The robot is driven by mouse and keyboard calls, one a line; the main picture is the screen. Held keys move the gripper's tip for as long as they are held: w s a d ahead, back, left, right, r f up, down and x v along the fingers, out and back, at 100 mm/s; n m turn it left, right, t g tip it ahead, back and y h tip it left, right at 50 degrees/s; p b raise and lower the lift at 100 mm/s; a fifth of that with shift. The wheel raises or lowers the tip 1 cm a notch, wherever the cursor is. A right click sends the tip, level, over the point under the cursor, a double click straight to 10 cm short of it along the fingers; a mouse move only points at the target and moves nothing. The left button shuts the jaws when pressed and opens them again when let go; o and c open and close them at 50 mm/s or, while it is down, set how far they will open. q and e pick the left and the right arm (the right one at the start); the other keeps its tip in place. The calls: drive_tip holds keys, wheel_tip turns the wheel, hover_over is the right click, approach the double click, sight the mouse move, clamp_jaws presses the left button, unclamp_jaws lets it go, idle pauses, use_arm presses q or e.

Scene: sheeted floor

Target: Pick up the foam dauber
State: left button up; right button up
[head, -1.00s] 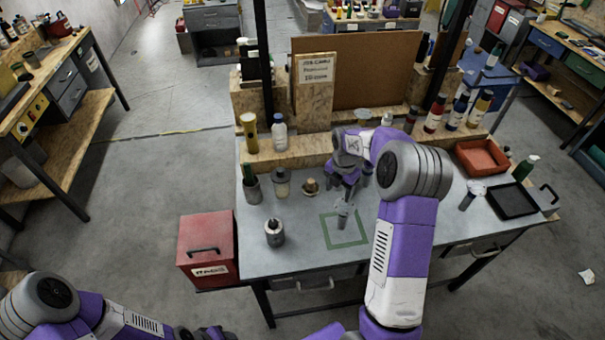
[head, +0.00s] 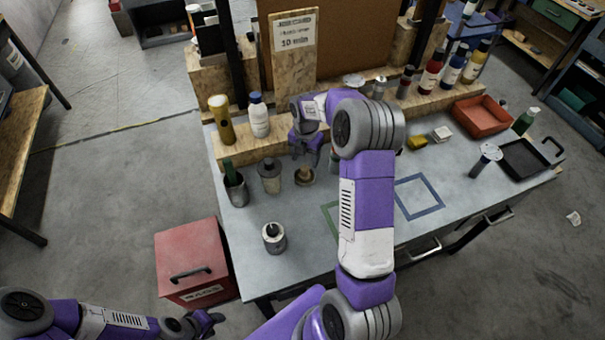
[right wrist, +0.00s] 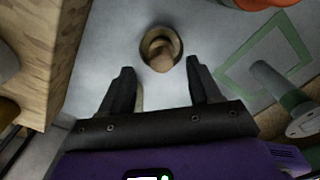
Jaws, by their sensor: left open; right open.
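What looks like the foam dauber (head: 305,174) is a small brown, rounded piece in a shallow round dish on the grey workbench. In the right wrist view the dauber (right wrist: 162,58) and its cream dish sit just beyond the fingertips, roughly centred between them. My right gripper (head: 307,150) is open and empty, just behind and above the dauber in the head view; its two dark fingers (right wrist: 160,85) are spread apart. My left gripper (head: 212,321) is open, low at the left, away from the bench and in front of the red box.
A glass jar (head: 269,176), a grey cup with a green handle (head: 235,188) and a metal pot (head: 274,238) stand left of the dauber. Bottles (head: 259,118) line the wooden ledge behind. A blue square outline (head: 419,197) to the right is clear.

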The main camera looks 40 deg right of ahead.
sight(305, 168)
drive_tip(key=f, duration=0.4)
drive_tip(key=shift+s+a+f, duration=0.25)
drive_tip(key=shift+f, duration=0.75)
drive_tip(key=c, duration=1.1)
drive_tip(key=shift+r, duration=0.1)
wheel_tip(305, 168, up, 10)
drive_tip(key=shift+f, duration=0.1)
